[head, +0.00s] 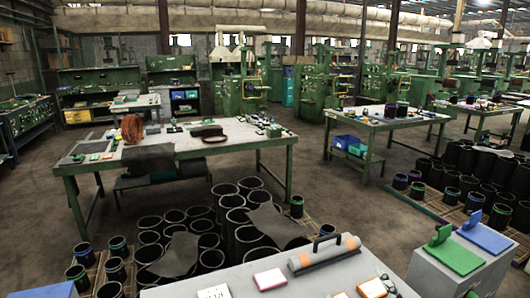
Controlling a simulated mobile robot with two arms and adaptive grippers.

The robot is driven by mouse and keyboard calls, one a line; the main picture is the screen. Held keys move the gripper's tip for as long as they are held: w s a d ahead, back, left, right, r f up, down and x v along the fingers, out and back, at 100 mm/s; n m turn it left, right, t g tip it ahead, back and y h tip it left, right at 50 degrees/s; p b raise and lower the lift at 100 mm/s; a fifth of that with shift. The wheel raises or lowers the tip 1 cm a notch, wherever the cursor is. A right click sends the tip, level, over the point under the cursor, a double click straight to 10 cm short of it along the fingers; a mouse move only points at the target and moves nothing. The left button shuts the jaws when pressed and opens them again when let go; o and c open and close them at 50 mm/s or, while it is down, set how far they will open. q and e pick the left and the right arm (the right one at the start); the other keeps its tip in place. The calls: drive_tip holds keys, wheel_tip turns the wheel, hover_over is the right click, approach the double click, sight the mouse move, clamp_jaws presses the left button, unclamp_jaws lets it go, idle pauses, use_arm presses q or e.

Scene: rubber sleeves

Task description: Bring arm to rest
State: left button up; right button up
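Neither of my grippers shows in the head view, and no arm of mine can be made out there. Dark rubber sleeves (248,240) stand upright in a dense group on the floor in front of the long workbench (150,160). More dark sleeves stand on the right, some with coloured rims. A grey sheet (273,224) and another grey sheet (177,255) lie across the tops of the sleeves.
A light grey surface (225,280) at the bottom holds a grey roll and small boxes. A grey box (460,262) with green and blue pads stands bottom right. Another workbench (385,122) stands at right. Green machines line the back. Bare floor lies between the benches.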

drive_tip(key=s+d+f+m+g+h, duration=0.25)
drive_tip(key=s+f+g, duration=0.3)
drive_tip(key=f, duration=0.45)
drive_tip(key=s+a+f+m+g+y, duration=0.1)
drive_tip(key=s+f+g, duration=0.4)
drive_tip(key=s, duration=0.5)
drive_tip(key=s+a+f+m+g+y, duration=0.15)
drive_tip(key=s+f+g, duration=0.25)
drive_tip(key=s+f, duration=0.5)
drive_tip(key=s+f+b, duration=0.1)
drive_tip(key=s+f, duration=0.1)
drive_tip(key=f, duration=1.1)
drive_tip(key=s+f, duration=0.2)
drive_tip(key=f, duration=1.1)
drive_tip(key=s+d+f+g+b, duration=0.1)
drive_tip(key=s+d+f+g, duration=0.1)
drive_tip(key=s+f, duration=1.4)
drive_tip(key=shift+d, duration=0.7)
